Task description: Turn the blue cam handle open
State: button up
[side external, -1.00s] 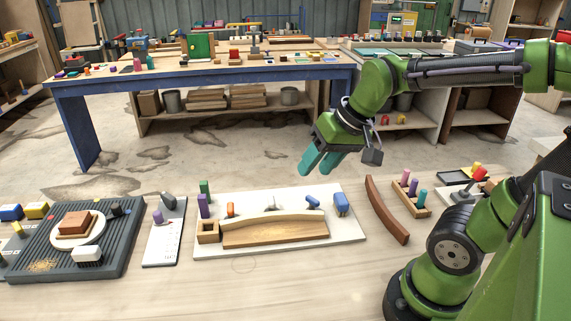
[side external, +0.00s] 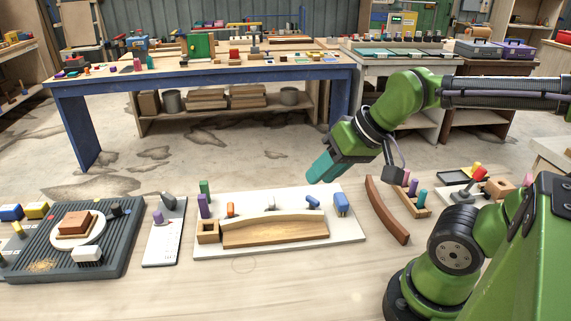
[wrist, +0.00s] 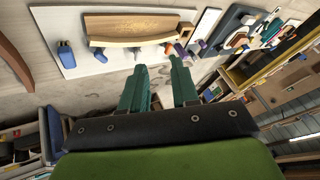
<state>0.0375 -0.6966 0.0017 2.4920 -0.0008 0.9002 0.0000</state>
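The blue cam handle (side external: 313,202) lies at the back right of a white board (side external: 345,229), behind a curved wooden strip (side external: 275,232). It looks angled, and whether its cam is clamped cannot be told. It also shows in the wrist view (wrist: 99,55), left of my fingers. A second, chunkier blue piece (side external: 341,205) stands at the board's right end. My gripper (side external: 317,180) has teal fingers and hovers above and behind the blue handle, touching nothing. The wrist view shows the fingers (wrist: 156,65) apart with nothing between them.
An orange handle (side external: 230,209), a grey handle (side external: 271,203) and a purple post (side external: 204,206) stand on the board. A loose curved brown strip (side external: 386,210) and a peg rack (side external: 411,200) lie to the right.

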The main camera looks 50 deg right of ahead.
jog(key=w+d+f+g+h, duration=0.1)
jog(key=w+d+f+g, duration=0.1)
jog(key=w+d+g, duration=0.4)
jog(key=n, duration=0.2)
send_near(313, 198)
jog(key=shift+g+h, duration=0.3)
jog(key=shift+g, duration=0.1)
jog(key=f, duration=0.8)
jog(key=shift+w+a+f, duration=0.3)
jog(key=shift+w+f, duration=0.05)
grip_shut()
